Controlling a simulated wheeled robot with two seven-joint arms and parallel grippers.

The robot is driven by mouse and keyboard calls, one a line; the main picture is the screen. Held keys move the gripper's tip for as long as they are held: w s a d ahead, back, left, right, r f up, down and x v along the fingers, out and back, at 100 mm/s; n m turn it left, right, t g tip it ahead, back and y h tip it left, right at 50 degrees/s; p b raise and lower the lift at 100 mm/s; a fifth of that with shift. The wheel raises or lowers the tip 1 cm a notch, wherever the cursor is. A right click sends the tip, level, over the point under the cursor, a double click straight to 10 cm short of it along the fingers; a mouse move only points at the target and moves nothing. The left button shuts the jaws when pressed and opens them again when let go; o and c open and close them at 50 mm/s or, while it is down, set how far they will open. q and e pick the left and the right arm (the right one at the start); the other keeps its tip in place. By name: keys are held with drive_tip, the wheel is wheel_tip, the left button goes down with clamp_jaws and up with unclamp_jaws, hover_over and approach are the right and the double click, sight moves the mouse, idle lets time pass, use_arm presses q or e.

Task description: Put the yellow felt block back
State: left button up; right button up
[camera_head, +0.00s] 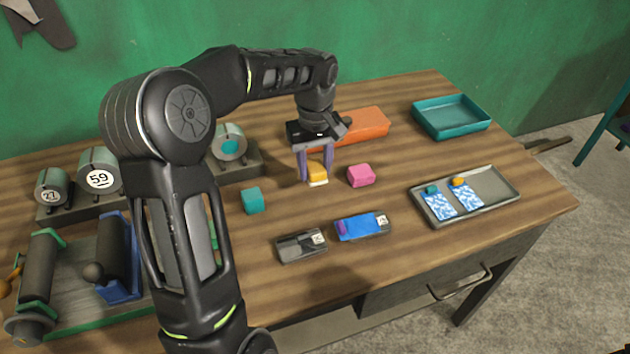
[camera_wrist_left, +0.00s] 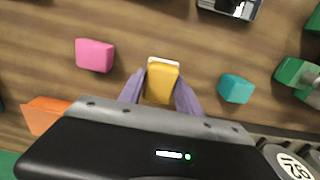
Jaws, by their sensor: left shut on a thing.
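The yellow felt block (camera_head: 317,171) has a white lower layer and is between the fingers of my left gripper (camera_head: 316,167). In the left wrist view the yellow block (camera_wrist_left: 161,82) shows between the two purple fingers of the gripper (camera_wrist_left: 160,92), which are shut on it. It is at or just above the wooden table; I cannot tell whether it touches. A pink block (camera_head: 361,175) is to its right and a teal block (camera_head: 252,200) to its left, both on the table. My right gripper is not in view.
An orange block or tray (camera_head: 362,124) is behind the gripper. An empty teal tray (camera_head: 451,117) is at the back right. A grey tray (camera_head: 500,183) holds two blue-white pieces with small blocks. Black (camera_head: 301,245) and blue (camera_head: 361,227) holders lie in front. Numbered rolls (camera_head: 98,172) stand left.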

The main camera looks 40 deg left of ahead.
sight(315, 192)
use_arm(q)
drive_tip(key=shift+f, duration=2.5)
drive_tip(key=shift+f, duration=0.2)
drive_tip(key=o, duration=1.3)
drive_tip(key=shift+r, duration=0.15)
wheel_tip(315, 192, up, 12)
drive_tip(key=shift+r, duration=0.1)
